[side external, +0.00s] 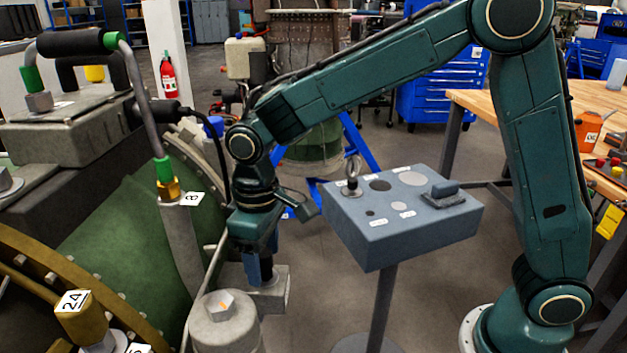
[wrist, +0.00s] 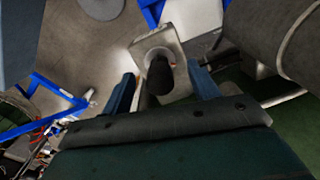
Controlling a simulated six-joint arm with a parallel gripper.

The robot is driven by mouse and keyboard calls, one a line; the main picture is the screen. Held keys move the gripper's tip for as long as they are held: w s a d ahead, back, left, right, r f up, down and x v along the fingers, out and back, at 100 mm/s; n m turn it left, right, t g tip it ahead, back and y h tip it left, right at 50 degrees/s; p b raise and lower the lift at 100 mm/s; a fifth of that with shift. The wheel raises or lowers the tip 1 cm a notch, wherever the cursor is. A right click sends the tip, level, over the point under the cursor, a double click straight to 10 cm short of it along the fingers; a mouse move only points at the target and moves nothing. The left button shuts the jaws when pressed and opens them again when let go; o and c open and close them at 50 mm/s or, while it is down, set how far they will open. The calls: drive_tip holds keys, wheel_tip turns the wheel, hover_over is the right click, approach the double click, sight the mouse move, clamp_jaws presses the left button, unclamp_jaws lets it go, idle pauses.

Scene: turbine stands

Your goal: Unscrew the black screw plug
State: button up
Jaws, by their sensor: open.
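The black screw plug (wrist: 158,76) shows in the wrist view as a dark round cylinder in the opening of a light grey block (wrist: 177,49). My gripper (wrist: 161,70) is open, with one blue finger on each side of the plug and a visible gap on both sides. In the side view my gripper (side external: 262,270) points down, its blue fingers just over the grey block (side external: 278,294) beside the green turbine casing. The plug is hidden behind the fingers there. I cannot tell how far down the plug the fingertips reach.
A grey capped cylinder (side external: 224,322) stands close in front of the block. The green casing (side external: 125,245) with pipes and a flange is on the left. A blue-grey stand box (side external: 403,215) with holes and a ringed part is on the right. Open floor lies between.

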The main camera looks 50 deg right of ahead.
drive_tip(key=shift+r, duration=0.1)
drive_tip(key=shift+r, duration=2.4)
drive_tip(key=shift+c, duration=1.1)
drive_tip(key=shift+r, duration=0.2)
drive_tip(key=shift+c, duration=0.4)
drive_tip(key=shift+r, duration=1.35)
drive_tip(key=shift+f, duration=0.2)
